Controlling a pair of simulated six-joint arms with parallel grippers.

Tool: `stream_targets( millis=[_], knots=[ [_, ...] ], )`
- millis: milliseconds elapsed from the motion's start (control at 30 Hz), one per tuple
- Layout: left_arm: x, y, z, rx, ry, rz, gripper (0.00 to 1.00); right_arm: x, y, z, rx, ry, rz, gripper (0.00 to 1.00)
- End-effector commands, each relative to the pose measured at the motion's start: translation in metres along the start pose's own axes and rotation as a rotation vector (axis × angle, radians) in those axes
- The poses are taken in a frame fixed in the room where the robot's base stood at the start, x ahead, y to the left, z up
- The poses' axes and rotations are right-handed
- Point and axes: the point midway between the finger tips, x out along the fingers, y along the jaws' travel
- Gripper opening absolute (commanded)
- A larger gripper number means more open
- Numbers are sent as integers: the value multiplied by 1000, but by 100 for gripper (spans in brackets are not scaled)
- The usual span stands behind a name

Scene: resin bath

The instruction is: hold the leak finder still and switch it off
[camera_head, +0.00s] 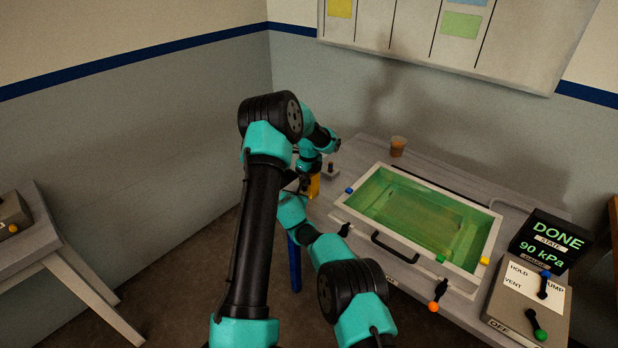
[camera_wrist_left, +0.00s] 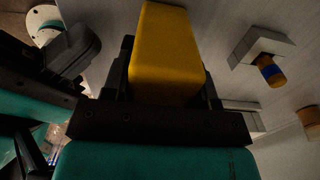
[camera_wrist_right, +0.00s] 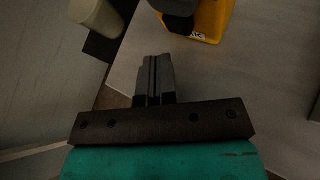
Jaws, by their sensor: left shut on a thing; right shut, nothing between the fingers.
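The leak finder appears to be the yellow block-shaped body (camera_head: 314,186) at the left end of the workbench. In the left wrist view the yellow body (camera_wrist_left: 165,45) fills the space between my left fingers. My left gripper (camera_head: 309,170) is shut on it, coming from above. In the right wrist view the yellow body (camera_wrist_right: 211,20) is at the top, with a dark part over it and a small label. My right gripper (camera_wrist_right: 154,78) is shut and empty, apart from it. In the head view my arms hide most of the leak finder and the right fingers. I cannot make out its switch.
A bath of green liquid with a pale rim (camera_head: 484,262) stands on the bench (camera_head: 352,155). Behind it is an amber cup (camera_head: 397,146). At right are a lever box (camera_head: 500,324) and a display (camera_head: 548,241) reading DONE, 90 kPa. A small brown post (camera_head: 331,168) stands near my left gripper.

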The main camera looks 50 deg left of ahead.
Motion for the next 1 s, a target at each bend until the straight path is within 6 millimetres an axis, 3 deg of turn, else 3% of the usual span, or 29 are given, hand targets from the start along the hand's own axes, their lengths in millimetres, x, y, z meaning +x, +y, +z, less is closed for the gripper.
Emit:
stream_targets(
  millis=[500, 800, 833, 1000],
  knots=[
    [0, 0, 0, 0, 0, -1, 24, -28, 20, -20, -1, 0, 2, 0],
    [0, 0, 0, 0, 0, -1, 24, -30, 22, -22, 1, -1, 2, 0],
    [0, 0, 0, 0, 0, -1, 54, -30, 22, -22, 1, -1, 2, 0],
    [0, 0, 0, 0, 0, -1, 70, -30, 22, -22, 1, -1, 2, 0]
  ],
)
